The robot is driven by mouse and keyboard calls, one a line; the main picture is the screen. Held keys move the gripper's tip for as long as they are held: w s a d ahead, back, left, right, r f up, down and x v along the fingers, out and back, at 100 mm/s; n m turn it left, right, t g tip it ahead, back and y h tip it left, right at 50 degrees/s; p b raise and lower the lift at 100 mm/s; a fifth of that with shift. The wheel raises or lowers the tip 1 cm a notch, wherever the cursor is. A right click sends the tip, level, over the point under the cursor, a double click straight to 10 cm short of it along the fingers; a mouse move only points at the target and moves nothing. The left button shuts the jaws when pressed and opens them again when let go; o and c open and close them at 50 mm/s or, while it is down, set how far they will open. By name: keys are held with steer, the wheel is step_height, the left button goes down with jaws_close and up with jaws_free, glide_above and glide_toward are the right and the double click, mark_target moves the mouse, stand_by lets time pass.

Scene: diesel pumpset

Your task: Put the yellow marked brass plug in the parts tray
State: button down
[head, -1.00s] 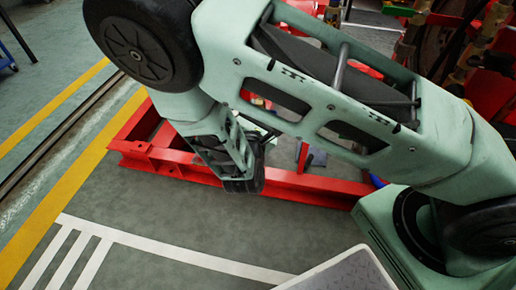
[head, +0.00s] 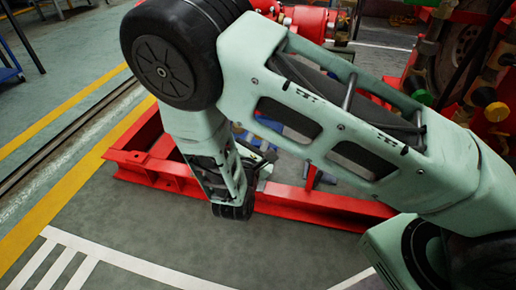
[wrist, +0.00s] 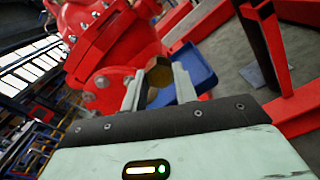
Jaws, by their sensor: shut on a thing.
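My gripper (wrist: 157,74) is shut on a brass plug (wrist: 159,82), which shows dark gold between the two pale fingers in the wrist view. Its yellow mark cannot be made out. A blue tray (wrist: 203,68) lies just beyond the fingers, to the right of the plug in the picture; whether it is the parts tray I cannot tell for sure. The plug appears in front of the tray's near left side, and the gap between them is unclear. In the head view my own arm hides the fingertips and the plug.
A large red flanged casing (wrist: 105,45) stands close at the left in the wrist view. A red steel base frame (head: 310,200) runs behind my arm. Brass fittings with a green cap (head: 422,97) and a yellow cap (head: 484,96) are at the right. The front floor is clear.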

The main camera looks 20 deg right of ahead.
steer(key=shift+f, duration=1.05)
steer(key=shift+b, duration=0.3)
steer(key=shift+f, duration=0.7)
steer(key=c, duration=1.4)
jaws_free()
steer(key=shift+s+f, duration=0.1)
steer(key=shift+o, duration=0.2)
steer(key=r+p+v, duration=0.1)
steer(key=p+v, duration=0.3)
steer(key=v, duration=0.8)
steer(key=shift+r, duration=0.2)
